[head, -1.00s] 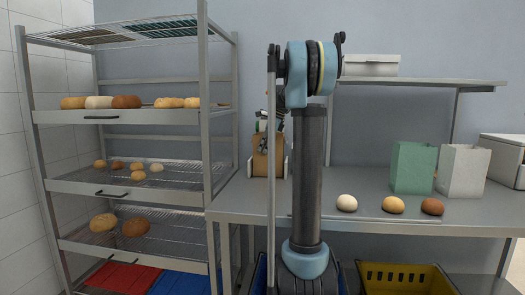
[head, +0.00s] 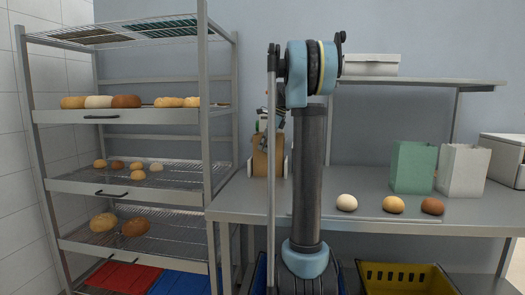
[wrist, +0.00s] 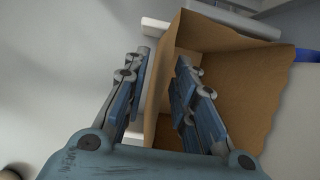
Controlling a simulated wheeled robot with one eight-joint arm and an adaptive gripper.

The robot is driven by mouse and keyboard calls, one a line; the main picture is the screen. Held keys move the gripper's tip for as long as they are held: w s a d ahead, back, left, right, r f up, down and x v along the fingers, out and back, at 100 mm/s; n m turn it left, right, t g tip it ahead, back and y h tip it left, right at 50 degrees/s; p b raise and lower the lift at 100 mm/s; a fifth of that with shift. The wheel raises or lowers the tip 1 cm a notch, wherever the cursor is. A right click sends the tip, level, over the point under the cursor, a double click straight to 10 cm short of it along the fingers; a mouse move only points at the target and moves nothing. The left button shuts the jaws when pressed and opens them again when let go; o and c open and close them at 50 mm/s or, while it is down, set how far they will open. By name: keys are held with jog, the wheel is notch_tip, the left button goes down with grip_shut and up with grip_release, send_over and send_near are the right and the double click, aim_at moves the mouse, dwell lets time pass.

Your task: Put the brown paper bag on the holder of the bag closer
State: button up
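The brown paper bag (head: 260,163) stands upright at the left end of the steel counter, partly behind my arm. In the wrist view the bag (wrist: 235,100) is open at the top. My gripper (wrist: 164,64) straddles one bag wall, with one finger outside and one inside. A gap shows between the fingers, and they do not look clamped on the wall. In the head view my gripper (head: 268,122) is above the bag, small and partly hidden. Pale parts (wrist: 157,25) beside the bag may belong to the bag closer; I cannot tell, and its holder is not clearly visible.
A rack with breads (head: 120,190) stands left of the counter (head: 330,213). Several buns (head: 347,203), a green bag (head: 412,167) and a white bag (head: 463,171) are on the right. A shelf (head: 430,82) runs above, and a yellow crate (head: 405,278) is below.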

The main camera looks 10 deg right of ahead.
jog(key=v, duration=1)
jog(key=shift+d+r, duration=0.15)
jog(key=shift+r, duration=0.25)
